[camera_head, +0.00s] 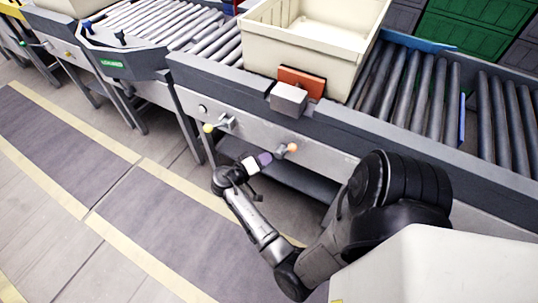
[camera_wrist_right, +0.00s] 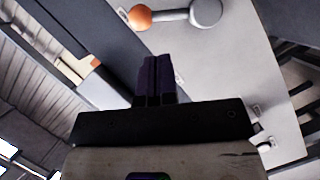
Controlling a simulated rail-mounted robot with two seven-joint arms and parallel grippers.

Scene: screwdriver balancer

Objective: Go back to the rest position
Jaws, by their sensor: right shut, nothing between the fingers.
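My right gripper (camera_head: 266,158) is at the end of my arm, in front of the conveyor's grey side panel. Its dark purple fingers are together and empty; they also show in the right wrist view (camera_wrist_right: 156,75). An orange ball knob (camera_head: 292,148) on a short lever is just beyond the fingertips in the head view. In the wrist view the orange knob (camera_wrist_right: 140,17) is above the fingers, with a visible gap. My left gripper does not show in either view.
A yellow knob (camera_head: 208,128) sits on the panel further left. A cream crate (camera_head: 300,58) stands on the roller conveyor (camera_head: 410,95), behind an orange plate (camera_head: 303,82) and a grey block (camera_head: 288,99). The marked floor (camera_head: 130,235) at left is clear.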

